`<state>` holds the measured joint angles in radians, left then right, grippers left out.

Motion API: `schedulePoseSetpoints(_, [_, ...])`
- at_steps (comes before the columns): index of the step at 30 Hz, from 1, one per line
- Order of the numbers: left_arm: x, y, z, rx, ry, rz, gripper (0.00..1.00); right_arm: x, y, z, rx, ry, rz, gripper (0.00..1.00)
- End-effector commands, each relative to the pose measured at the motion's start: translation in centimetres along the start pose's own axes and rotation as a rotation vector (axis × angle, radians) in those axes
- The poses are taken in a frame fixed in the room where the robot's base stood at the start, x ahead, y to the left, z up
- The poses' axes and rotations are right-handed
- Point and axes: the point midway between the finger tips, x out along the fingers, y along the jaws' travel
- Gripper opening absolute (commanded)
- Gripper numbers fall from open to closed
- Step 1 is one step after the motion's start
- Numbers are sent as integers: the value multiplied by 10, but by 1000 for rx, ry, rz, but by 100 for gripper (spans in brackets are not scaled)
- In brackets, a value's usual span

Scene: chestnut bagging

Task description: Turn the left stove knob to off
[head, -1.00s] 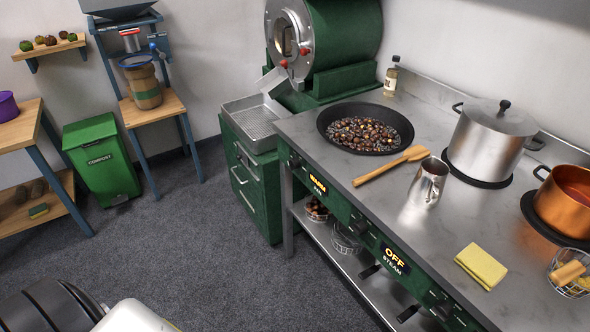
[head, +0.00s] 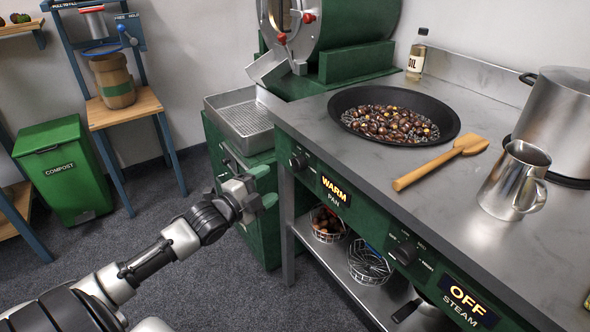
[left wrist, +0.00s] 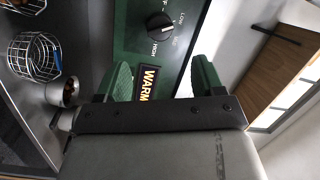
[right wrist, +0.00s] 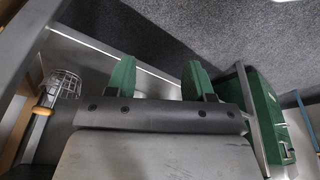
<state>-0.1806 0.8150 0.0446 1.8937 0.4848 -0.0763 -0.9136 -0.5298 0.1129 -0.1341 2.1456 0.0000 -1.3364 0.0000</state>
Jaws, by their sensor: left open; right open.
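The left stove knob (head: 299,161) is a dark round knob on the green front panel, left of a lit display (head: 335,190) reading WARM, PAN. In the left wrist view the knob (left wrist: 159,27) sits beyond the fingertips, with LOW and HIGH printed beside it. My left gripper (head: 266,187) is open and empty, in front of the panel, left of and below the knob in the head view, apart from it. Its green fingers (left wrist: 162,78) frame part of the WARM display. My right gripper (right wrist: 158,78) is open and empty; the head view does not show it.
A second knob (head: 403,250) sits beside a display (head: 467,303) reading OFF, STEAM. A pan of chestnuts (head: 340,99), a wooden spatula (head: 430,166) and a metal pitcher (head: 508,185) stand on the counter. Wire baskets (head: 369,262) sit on the shelf below.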

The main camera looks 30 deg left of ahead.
Motion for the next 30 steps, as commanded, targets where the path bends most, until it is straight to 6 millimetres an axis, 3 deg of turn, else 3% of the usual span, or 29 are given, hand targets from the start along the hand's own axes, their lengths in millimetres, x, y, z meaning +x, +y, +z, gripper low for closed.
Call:
schedulePoseSetpoints(18, [86, 1, 1, -5, -2, -1, 68, -51, 2, -4, 3, 29, 5, 52])
schedulePoseSetpoints(30, [99, 1, 1, -3, -2, 2, 68, -61, 2, -4, 4, 33, 5, 52])
